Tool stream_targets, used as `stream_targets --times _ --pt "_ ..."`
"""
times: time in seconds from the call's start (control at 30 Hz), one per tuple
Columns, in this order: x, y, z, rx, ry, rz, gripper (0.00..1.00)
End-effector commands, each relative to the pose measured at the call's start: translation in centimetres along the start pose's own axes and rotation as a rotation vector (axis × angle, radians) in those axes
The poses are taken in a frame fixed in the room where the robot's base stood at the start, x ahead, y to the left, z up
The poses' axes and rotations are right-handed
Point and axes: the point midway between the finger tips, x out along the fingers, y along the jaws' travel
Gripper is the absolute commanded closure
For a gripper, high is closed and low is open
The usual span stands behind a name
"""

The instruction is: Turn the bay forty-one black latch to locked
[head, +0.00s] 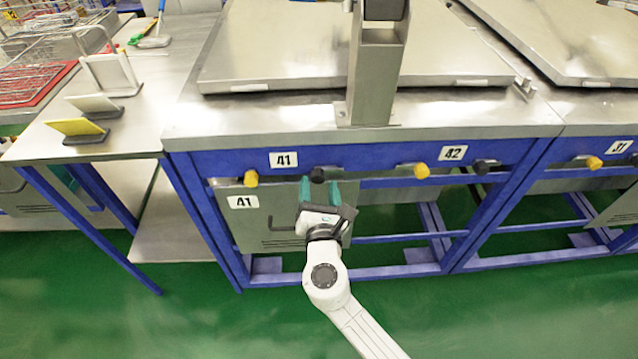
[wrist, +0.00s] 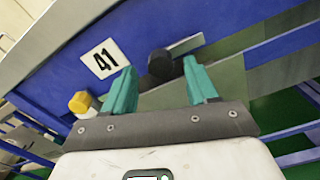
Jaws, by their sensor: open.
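The bay forty-one black latch (head: 317,174) is a round black knob on the blue front rail, right of the white 41 label (head: 283,159). In the wrist view the black latch (wrist: 160,64) has a flat metal bar reaching to its right. My gripper (head: 319,184) is open, with teal fingers pointing at the rail. In the wrist view my gripper (wrist: 159,68) has one fingertip on each side of the knob; I cannot tell whether either touches it.
A yellow knob (head: 251,178) sits left of the black latch. A grey panel (head: 262,222) marked 41 hangs below. Bay forty-two has a yellow knob (head: 422,170) and a black knob (head: 481,167) to the right. Green floor in front is open.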

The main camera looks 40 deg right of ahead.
Motion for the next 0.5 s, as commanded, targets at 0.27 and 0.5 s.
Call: stream_targets --times 0.27,0.5 --pt "1.42 -0.05 0.01 0.001 0.001 -0.001 0.42" --pt "1.4 -0.06 0.0 0.001 0.0 -0.001 0.46"
